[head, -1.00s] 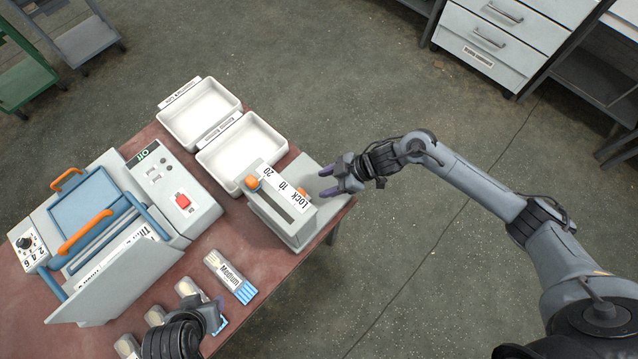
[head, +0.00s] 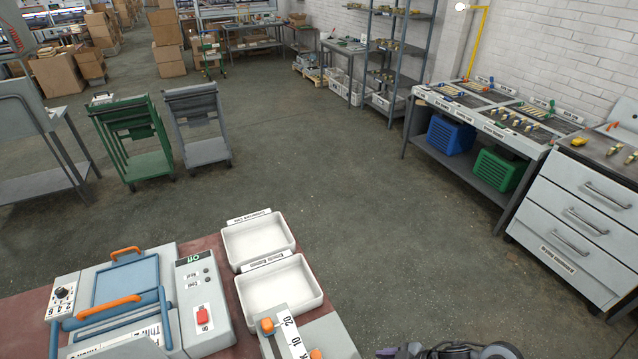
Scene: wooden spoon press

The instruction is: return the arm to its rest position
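In the head view a small part of my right arm (head: 455,350) shows at the bottom edge, right of the table. Its fingers are mostly cut off by the frame, so I cannot tell whether they are open. My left gripper is out of view. The press (head: 150,300), with a blue frame, orange handles and a red switch, stands on the red table (head: 210,244) at the lower left. The grey lock fixture (head: 295,338) with orange knobs is at the bottom, partly cut off.
Two empty white trays (head: 258,240) sit on the table behind the lock fixture. A green cart (head: 130,135) and a grey cart (head: 198,125) stand beyond. A drawer cabinet (head: 570,225) and a workbench (head: 480,125) line the right. The floor between is clear.

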